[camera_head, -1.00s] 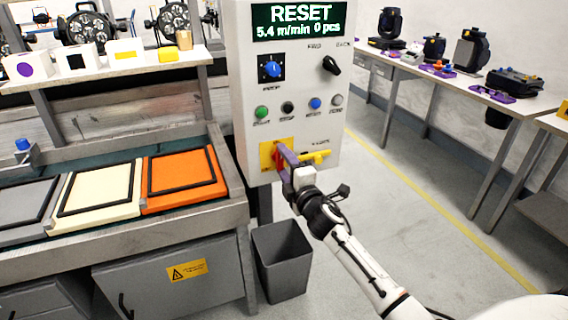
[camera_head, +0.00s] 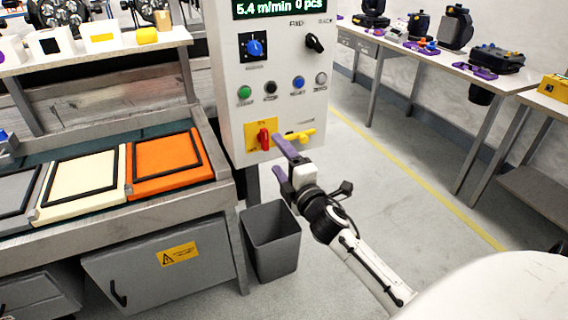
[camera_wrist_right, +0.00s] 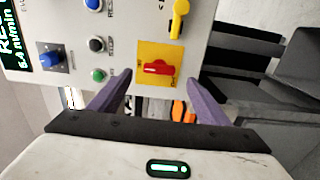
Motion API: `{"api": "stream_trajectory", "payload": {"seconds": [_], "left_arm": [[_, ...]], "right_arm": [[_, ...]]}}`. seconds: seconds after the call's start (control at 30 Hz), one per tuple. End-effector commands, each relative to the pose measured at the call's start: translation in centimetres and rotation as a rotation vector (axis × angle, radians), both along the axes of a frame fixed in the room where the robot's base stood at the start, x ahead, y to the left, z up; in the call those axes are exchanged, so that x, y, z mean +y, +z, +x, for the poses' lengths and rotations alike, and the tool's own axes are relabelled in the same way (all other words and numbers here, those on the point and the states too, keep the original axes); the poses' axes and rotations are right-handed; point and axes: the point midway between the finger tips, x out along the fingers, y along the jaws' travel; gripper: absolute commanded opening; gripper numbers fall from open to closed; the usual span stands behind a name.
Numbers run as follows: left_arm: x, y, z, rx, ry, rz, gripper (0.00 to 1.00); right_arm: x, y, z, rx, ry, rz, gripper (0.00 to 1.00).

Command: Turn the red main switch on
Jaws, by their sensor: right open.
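The red main switch (camera_head: 264,138) sits on a yellow plate (camera_head: 251,139) low on the grey control box (camera_head: 272,75). In the head view its handle stands upright. The right wrist view, which is turned sideways, shows the red switch (camera_wrist_right: 158,68) ahead of the fingers and between their lines. My right gripper (camera_head: 281,155) is open and empty, just in front of and to the right of the switch, apart from it. Both purple fingers of the right gripper (camera_wrist_right: 154,95) show spread in the wrist view. My left gripper is not in view.
A yellow handle (camera_head: 301,136) is right beside the switch. Green, black, blue and grey buttons (camera_head: 271,88) and two knobs (camera_head: 314,43) are above. A bin (camera_head: 271,242) stands below. A conveyor with coloured panels (camera_head: 165,160) is left. The floor to the right is clear.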

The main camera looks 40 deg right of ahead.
Motion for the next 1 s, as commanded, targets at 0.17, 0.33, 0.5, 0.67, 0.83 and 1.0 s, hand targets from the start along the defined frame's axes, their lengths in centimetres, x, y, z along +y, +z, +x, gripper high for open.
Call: {"api": "stream_trajectory", "payload": {"seconds": [0.17, 0.33, 0.5, 0.67, 0.83, 1.0], "left_arm": [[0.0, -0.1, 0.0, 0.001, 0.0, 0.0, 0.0], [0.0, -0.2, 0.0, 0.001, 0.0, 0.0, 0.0], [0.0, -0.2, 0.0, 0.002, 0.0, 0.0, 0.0], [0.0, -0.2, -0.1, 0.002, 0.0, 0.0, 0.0], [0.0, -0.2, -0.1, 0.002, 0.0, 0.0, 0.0], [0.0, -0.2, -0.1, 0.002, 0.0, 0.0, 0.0]], "right_arm": [[0.5, -0.1, -2.4, 0.001, -0.001, 0.001, 0.7], [0.7, 0.0, -3.1, 0.0, -0.001, 0.0, 0.7], [0.7, 0.0, -3.1, 0.0, -0.001, 0.0, 0.7], [0.7, 0.0, -3.1, 0.0, -0.001, 0.001, 0.7], [0.7, 0.0, -3.1, 0.001, 0.0, 0.002, 0.7], [2.3, -3.2, -4.4, 0.048, 0.018, 0.122, 0.7]]}}
